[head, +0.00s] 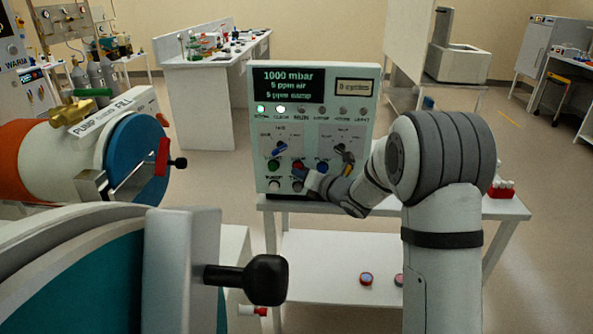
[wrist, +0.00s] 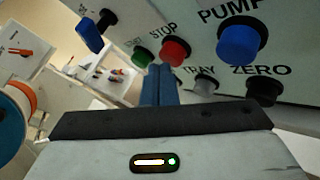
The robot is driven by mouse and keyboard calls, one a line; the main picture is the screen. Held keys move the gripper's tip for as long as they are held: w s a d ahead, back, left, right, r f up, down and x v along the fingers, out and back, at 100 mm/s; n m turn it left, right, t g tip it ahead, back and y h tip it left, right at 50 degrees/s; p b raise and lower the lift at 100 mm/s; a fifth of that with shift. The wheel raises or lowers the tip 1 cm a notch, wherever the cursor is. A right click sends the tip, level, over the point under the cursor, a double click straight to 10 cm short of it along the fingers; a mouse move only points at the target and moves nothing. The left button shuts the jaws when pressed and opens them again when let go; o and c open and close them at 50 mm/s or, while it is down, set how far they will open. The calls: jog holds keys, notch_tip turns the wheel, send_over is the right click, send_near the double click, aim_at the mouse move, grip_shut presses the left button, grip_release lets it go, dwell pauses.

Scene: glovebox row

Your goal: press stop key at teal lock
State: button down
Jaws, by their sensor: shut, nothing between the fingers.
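The control panel (head: 366,100) stands upright on a white table in the head view, its display reading 1000 mbar. Its red STOP key (wrist: 175,52) shows in the wrist view, between a green key (wrist: 143,57) and the large blue PUMP key (wrist: 238,44). My gripper (wrist: 160,70) is shut and empty, its blue fingertips just below the STOP key in the picture. I cannot tell whether they touch it. In the head view my gripper (head: 311,181) is at the panel's lower keys and partly hides them. A large teal door (head: 70,285) fills the lower left.
The grey TRAY key (wrist: 203,84) and black ZERO key (wrist: 262,90) lie close right of my fingers. A blue round door (head: 128,140) with a black-knobbed handle is left of the panel. The teal door's black knob (head: 264,279) sticks out. Small round items (head: 366,279) lie on the lower shelf.

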jog(key=shift+w, duration=0.45)
dwell(0.3)
jog(key=shift+b, duration=0.3)
jog(key=shift+s+b, duration=0.9)
jog(key=shift+s, duration=0.15)
jog(key=s+b, duration=0.3)
jog(key=s, duration=0.2)
jog(key=shift+a+b, duration=0.1)
jog(key=shift+b, duration=0.3)
